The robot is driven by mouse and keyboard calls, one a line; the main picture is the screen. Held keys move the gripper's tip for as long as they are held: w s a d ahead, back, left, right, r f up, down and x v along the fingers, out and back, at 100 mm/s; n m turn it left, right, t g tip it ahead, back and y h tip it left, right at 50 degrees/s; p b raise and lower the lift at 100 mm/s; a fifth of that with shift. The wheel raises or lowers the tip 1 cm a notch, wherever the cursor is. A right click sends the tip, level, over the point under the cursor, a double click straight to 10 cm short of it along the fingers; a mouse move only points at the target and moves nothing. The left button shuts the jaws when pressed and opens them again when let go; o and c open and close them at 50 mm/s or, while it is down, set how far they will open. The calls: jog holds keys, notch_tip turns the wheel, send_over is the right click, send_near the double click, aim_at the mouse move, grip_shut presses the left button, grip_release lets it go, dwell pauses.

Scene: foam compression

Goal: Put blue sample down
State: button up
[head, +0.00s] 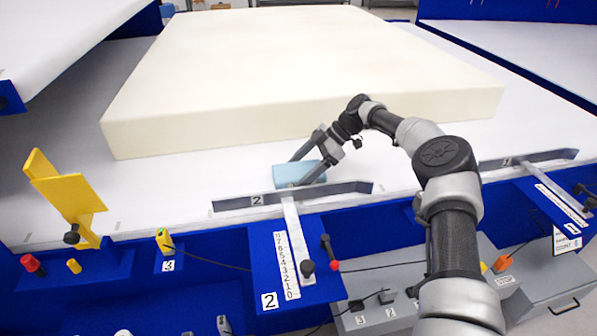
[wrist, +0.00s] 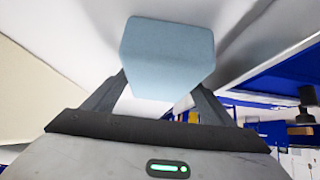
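The blue sample (head: 287,174) is a light blue block just behind the metal bar marked 2 (head: 232,202) on the white table. My gripper (head: 304,172) reaches down to it from the upper right, one finger on its far side and one on its near side. In the wrist view the blue sample (wrist: 167,55) fills the space between the two fingers, which meet its sides, so my gripper (wrist: 160,85) is shut on it. The block's underside is hidden, so I cannot tell whether it touches the table.
A large cream foam slab (head: 300,60) lies behind my gripper. A ruler (head: 287,265) and a black-knobbed lever stand in front of the bar. A yellow stand (head: 75,200) is at left. White table (head: 170,185) is clear left of the sample.

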jog(key=shift+r, duration=0.15)
jog(key=p+v, duration=0.2)
jog(key=v, duration=1)
